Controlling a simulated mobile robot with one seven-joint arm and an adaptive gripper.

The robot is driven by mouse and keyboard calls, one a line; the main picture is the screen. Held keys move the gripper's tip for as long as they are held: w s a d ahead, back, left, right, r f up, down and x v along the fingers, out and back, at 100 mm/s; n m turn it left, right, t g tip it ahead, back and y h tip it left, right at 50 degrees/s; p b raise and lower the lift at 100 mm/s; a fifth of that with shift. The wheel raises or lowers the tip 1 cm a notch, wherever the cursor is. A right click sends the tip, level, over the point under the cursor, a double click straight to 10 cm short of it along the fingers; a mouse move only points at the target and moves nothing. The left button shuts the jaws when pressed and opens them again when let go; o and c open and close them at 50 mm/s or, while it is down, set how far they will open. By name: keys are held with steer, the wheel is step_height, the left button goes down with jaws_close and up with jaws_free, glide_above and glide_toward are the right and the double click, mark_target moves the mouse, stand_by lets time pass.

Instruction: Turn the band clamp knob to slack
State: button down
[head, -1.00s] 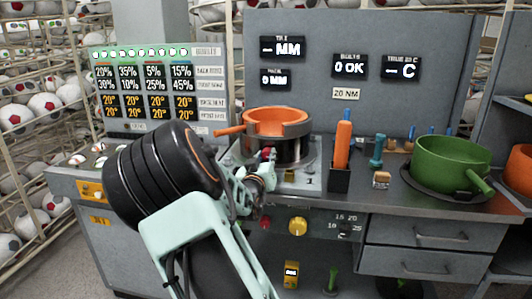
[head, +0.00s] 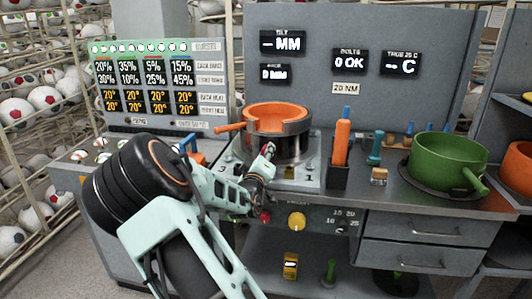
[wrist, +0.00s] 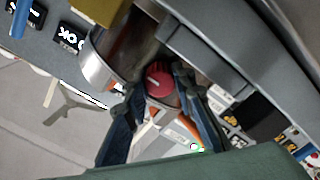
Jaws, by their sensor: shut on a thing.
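The band clamp is a metal band (head: 300,145) around an orange pot (head: 277,117) on the bench plate. In the wrist view the band (wrist: 103,62) curves behind a round red knob (wrist: 160,80). My gripper (wrist: 157,92) has one dark finger on each side of this knob and is shut on it. In the head view my gripper (head: 264,160) reaches the front of the band. There it covers most of the knob, and only a bit of red shows. The knob's turn angle cannot be read.
A black holder (head: 339,176) with an orange-handled tool stands right of the clamp. A green pot (head: 440,158) is farther right. A red button (head: 265,217) and a yellow knob (head: 297,221) are on the front panel below my gripper.

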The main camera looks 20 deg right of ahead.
stand_by(0.4)
steer(key=c, duration=1.6)
jaws_free()
steer(key=shift+s, duration=0.1)
steer(key=v, duration=1.1)
steer(key=shift+s+a, duration=0.25)
steer(key=shift+s, duration=0.05)
